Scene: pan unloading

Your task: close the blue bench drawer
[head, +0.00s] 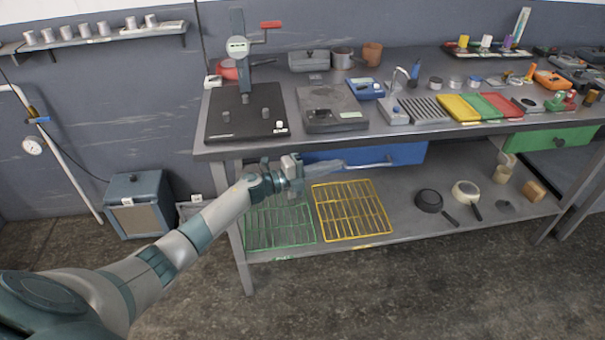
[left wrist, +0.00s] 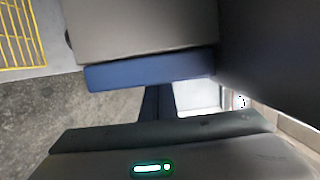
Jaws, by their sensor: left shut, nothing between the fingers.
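The blue bench drawer (head: 405,153) is under the front edge of the workbench, left of centre in the head view. Its front lies close under the bench edge; I cannot tell whether a small gap is left. A pale handle bar (head: 375,165) runs along its lower front. My left gripper (head: 338,166) is shut and empty, in front of the drawer and hiding its left part. I cannot tell whether the fingers touch it. A blue strip (left wrist: 150,71), likely the drawer, shows in the left wrist view. My right gripper is not in view.
The workbench (head: 345,143) carries a drill-press stand, trays and tools. A green drawer (head: 553,139) is further right. On the lower shelf lie a green rack (head: 278,224), a yellow rack (head: 352,211) and two pans. Floor in front is clear.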

